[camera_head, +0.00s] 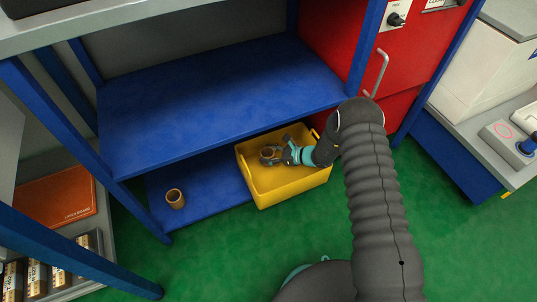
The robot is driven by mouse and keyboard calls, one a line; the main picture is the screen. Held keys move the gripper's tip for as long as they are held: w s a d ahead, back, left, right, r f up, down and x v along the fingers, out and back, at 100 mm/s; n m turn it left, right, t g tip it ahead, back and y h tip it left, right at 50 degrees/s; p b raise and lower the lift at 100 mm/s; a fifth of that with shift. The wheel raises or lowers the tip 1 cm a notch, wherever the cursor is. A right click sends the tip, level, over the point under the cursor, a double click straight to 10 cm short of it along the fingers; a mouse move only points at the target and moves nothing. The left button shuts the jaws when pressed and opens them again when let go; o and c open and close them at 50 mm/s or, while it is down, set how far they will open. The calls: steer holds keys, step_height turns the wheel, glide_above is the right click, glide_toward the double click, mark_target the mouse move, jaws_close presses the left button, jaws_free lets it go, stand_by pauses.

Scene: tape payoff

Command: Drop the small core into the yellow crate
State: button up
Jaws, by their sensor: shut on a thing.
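The yellow crate (262,200) stands low at the front of the blue shelf unit, tipped in the picture toward the green floor. My gripper (277,156) is over the crate, within its outline, and is shut on a small brown ring-shaped core (267,153). The fingers partly hide this core. I cannot tell how high it is above the crate's bottom. Another brown core (175,199) stands on the lower blue shelf, left of the crate and apart from it.
The blue upper shelf (200,100) is bare and overhangs the back of the crate. A blue post (366,48) rises behind my arm. A red cabinet (328,35) with a handle is at the back right. An orange board (62,198) lies at the left. Green floor is clear in front.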

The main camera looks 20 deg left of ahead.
steer(key=shift+f, duration=0.1)
steer(key=o, duration=1.1)
steer(key=shift+r+p, duration=0.5)
steer(key=shift+p, duration=0.05)
steer(key=v, duration=1.2)
steer(key=shift+r, duration=0.15)
